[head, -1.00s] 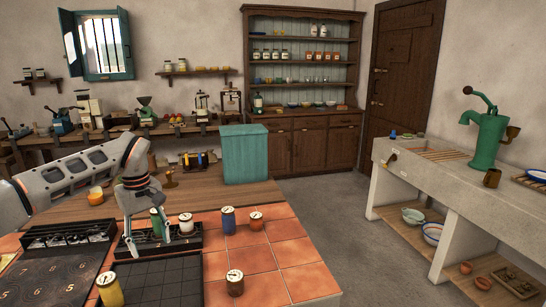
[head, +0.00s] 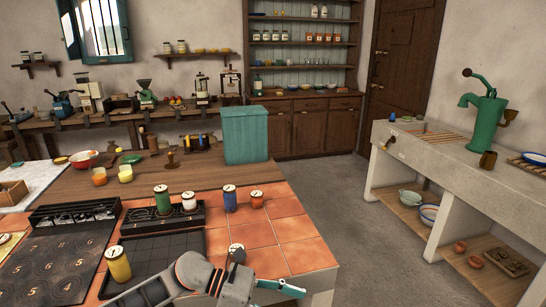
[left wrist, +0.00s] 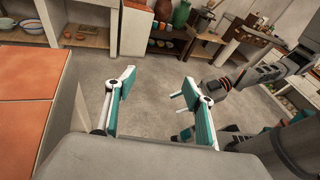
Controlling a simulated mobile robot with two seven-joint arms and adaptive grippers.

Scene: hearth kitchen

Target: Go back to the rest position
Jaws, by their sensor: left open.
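My left gripper (head: 281,288) is at the bottom of the head view, past the front right part of the tiled counter top (head: 288,232). Its arm comes in low from the bottom edge. In the left wrist view the gripper (left wrist: 158,82) has its two teal-padded fingers spread apart, with nothing between them and grey floor behind. Another arm of mine (left wrist: 262,75) shows at the right of that view; its gripper is partly hidden and too unclear to read. The right gripper does not show in the head view.
A stone sink bench (head: 415,160) is at right, with open floor between.

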